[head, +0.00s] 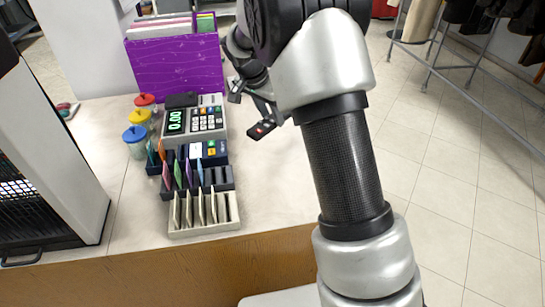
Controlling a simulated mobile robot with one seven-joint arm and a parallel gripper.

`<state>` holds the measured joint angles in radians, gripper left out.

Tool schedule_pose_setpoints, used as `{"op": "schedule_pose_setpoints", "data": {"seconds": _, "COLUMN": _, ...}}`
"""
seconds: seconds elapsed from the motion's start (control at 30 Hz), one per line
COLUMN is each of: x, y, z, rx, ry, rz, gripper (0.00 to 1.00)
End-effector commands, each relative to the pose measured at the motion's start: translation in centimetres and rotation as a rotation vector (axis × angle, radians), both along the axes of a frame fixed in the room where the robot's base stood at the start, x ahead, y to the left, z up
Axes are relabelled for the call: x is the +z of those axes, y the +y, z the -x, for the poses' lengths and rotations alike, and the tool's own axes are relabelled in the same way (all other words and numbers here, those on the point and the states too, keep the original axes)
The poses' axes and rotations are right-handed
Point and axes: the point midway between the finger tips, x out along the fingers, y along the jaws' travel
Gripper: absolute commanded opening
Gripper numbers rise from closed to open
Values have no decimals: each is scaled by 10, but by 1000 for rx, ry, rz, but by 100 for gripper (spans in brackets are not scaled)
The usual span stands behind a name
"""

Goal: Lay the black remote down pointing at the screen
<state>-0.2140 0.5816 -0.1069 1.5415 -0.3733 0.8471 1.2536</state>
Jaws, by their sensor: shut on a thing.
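My gripper (257,108) is above the right part of the counter, partly hidden behind my own arm. It is shut on the black remote (262,127), a small dark piece with a red button. The remote hangs at the gripper's lower end, slanting up to the right. I cannot tell from this view whether it touches the counter. A large dark-framed unit (50,150) stands at the left edge of the counter. Its front is only partly in view, and I cannot tell whether it is the screen.
On the counter (285,185) stand a register with green digits (176,121), a purple file box (178,62), slotted card holders (203,215) and lidded jars (136,140). The counter right of them is clear. Clothes racks (470,65) stand on the floor at right.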

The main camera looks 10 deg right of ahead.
Motion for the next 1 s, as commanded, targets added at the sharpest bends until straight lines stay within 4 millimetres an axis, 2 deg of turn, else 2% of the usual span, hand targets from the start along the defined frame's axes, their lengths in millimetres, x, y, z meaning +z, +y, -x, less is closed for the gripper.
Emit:
{"op": "schedule_pose_setpoints", "data": {"seconds": 0.27, "x": -42, "y": 0, "z": 0, "rx": -11, "ry": 4, "rz": 0, "gripper": 10}}
{"op": "schedule_pose_setpoints", "data": {"seconds": 0.47, "x": -61, "y": 0, "z": -1, "rx": -10, "ry": 2, "rz": -1, "gripper": 10}}
{"op": "schedule_pose_setpoints", "data": {"seconds": 0.7, "x": -98, "y": 0, "z": 0, "rx": -9, "ry": 2, "rz": -1, "gripper": 10}}
{"op": "schedule_pose_setpoints", "data": {"seconds": 1.0, "x": -100, "y": 0, "z": -1, "rx": -9, "ry": 0, "rz": -1, "gripper": 10}}
